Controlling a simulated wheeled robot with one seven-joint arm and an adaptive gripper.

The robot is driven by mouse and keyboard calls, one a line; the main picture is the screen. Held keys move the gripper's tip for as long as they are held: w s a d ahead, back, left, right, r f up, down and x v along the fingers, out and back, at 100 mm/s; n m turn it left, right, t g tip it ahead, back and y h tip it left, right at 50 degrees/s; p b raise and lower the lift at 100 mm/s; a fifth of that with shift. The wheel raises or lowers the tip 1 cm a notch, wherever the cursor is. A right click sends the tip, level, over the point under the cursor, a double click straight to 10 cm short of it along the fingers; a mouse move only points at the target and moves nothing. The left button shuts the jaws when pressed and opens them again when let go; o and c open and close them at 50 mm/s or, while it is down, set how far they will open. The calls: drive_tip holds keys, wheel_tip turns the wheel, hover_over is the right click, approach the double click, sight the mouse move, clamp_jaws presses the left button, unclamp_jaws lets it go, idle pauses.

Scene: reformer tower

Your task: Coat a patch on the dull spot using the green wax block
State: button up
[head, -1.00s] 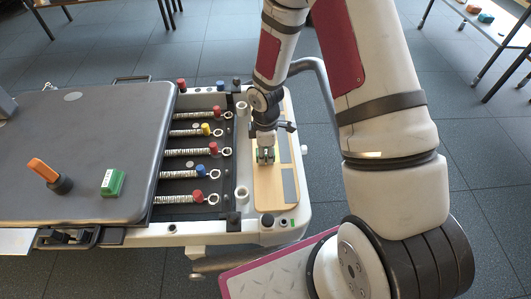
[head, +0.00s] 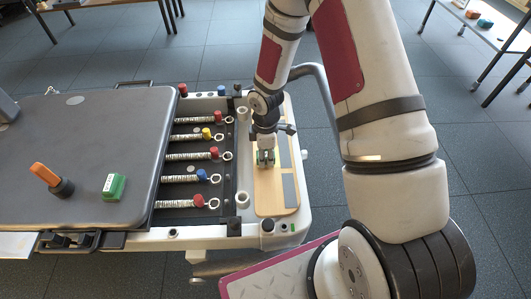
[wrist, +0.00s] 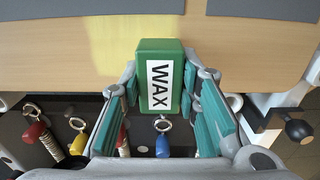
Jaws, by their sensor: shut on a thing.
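My gripper (head: 265,157) is over the wooden board at the right end of the machine. In the wrist view my gripper (wrist: 163,90) is shut on the green wax block (wrist: 160,82), which bears a white WAX label. The block's far end is over or against the wooden board (wrist: 225,50); I cannot tell if it touches. A pale, yellowish patch (wrist: 116,40) shows on the wood just left of the block. I cannot make out a separate dull spot. In the head view my gripper mostly hides the block.
Springs with coloured knobs (head: 200,200) lie beside the board (head: 275,205). On the grey carriage (head: 100,130) stand an orange-handled tool (head: 48,175) and another green block (head: 113,187). A pink-edged panel (head: 270,275) is in front.

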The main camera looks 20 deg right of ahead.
drive_tip(key=shift+s+a, duration=0.25)
drive_tip(key=shift+s, duration=0.6)
drive_tip(key=shift+w+d+r+p, duration=0.1)
drive_tip(key=shift+w+d+p, duration=0.2)
drive_tip(key=shift+w, duration=0.45)
drive_tip(key=shift+w+d+p, duration=0.2)
drive_tip(key=shift+w+p, duration=0.05)
drive_tip(key=shift+w, duration=0.5)
wheel_tip(320, 180, up, 6)
drive_tip(key=p, duration=0.5)
drive_tip(key=shift+r, duration=0.1)
